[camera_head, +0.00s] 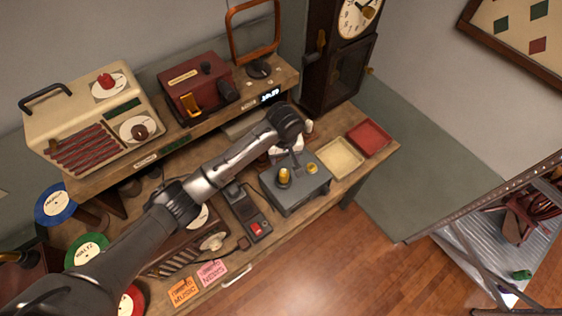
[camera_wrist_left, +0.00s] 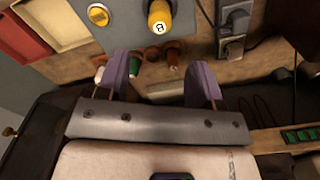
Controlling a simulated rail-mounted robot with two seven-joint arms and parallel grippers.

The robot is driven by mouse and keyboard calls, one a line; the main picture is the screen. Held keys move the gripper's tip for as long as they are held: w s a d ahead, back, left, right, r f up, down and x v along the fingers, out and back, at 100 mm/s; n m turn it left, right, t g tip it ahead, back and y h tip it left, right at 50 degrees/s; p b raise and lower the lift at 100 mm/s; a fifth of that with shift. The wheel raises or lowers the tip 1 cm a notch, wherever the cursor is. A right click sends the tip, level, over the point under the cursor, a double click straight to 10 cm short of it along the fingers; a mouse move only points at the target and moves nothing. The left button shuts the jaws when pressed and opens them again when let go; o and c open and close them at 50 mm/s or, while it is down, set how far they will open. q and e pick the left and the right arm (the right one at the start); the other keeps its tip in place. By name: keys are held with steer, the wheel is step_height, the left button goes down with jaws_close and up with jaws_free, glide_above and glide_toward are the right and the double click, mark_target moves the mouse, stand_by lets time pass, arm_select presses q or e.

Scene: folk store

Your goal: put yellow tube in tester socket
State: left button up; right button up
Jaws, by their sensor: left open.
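The grey tester box (camera_head: 296,196) stands on the bench, right of centre in the head view. The yellow tube (camera_head: 284,177) stands upright on its top; it also shows at the top of the left wrist view (camera_wrist_left: 159,15), with a round marked cap. A yellow round fitting (camera_head: 312,168) sits beside it, also seen in the wrist view (camera_wrist_left: 97,15). The tube's lower end is hidden, so I cannot tell how it is seated. My left gripper (camera_wrist_left: 160,84) is open, its purple fingers apart and clear of the yellow tube. My right gripper is not in view.
Several small coloured tubes (camera_wrist_left: 152,54) stand behind the tester, near my left fingers. A cream tray (camera_head: 340,159) and a red tray (camera_head: 369,138) lie right of it. A dark device with a red switch (camera_head: 246,211) stands left. A shelf (camera_head: 265,88) runs behind.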

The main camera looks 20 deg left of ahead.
arm_select(q)
steer(key=shift+r, duration=0.35)
steer(key=s+d+f+m+t+h, duration=0.1)
steer(key=s+f+m, duration=0.2)
steer(key=s+f, duration=0.35)
steer(key=s+d+f+m+h, duration=0.1)
steer(key=s+d+f+m, duration=0.15)
steer(key=s, duration=0.75)
steer(key=s+a+r+m+t+y, duration=0.1)
steer(key=s+a, duration=0.3)
steer(key=s, duration=0.5)
steer(key=s+a+r+m+t, duration=0.1)
steer(key=s+a, duration=0.3)
steer(key=s, duration=0.5)
steer(key=shift+s+a+r+m+t+y, duration=0.25)
steer(key=shift+a+m+t+y, duration=0.1)
steer(key=shift+m+y, duration=0.1)
